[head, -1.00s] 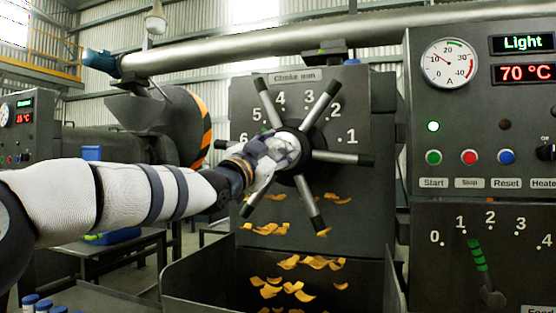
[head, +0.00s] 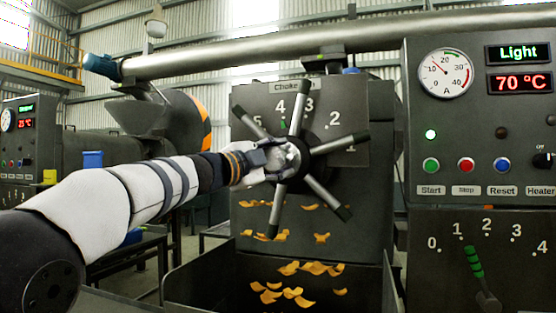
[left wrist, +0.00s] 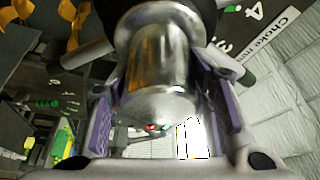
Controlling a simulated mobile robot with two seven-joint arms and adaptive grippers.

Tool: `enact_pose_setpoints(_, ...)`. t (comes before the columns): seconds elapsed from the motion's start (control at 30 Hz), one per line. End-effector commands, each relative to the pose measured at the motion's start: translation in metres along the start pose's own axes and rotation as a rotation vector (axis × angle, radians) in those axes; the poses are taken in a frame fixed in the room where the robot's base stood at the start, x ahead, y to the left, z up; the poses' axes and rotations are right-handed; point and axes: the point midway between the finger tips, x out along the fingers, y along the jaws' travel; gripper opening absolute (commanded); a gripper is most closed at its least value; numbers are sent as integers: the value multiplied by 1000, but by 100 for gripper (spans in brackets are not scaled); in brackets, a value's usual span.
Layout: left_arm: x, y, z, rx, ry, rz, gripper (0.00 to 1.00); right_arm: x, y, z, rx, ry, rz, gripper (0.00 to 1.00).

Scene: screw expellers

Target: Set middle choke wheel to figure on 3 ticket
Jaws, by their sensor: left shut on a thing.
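The choke wheel (head: 330,189), with several black-tipped metal spokes, is on the dark front of the middle machine. Figures 5, 4, 3, 2 show around it; a spoke covers part of the 1. One spoke stands nearly upright between 4 and 3, and another points right past 2. My left gripper (head: 272,160) is shut on the wheel's shiny metal hub; in the left wrist view the hub (left wrist: 157,75) sits between the purple finger pads. The plate (head: 296,86) reading "Choke mm" is partly covered by a spoke tip. No ticket is recognisable. My right gripper is out of view.
Orange flakes (head: 310,268) fall into an open metal bin (head: 205,277) below the wheel. A control panel (head: 480,120) with gauge and buttons stands to the right, above a green-handled lever (head: 475,262). Another machine (head: 95,148) stands at the left.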

Motion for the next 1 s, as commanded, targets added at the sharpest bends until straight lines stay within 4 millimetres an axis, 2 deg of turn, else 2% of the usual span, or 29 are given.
enact_pose_setpoints(0.5, 0, -1, -2, 15, 3, 5, 0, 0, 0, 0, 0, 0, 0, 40)
enact_pose_setpoints(0.53, 0, -1, -2, 15, 3, 5, 50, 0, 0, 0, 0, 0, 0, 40)
enact_pose_setpoints(0.6, 0, -1, -2, 15, 3, 5, 66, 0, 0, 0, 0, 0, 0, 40)
enact_pose_setpoints(1.0, -4, -2, 3, 11, -4, 4, 66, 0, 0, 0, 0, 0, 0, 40)
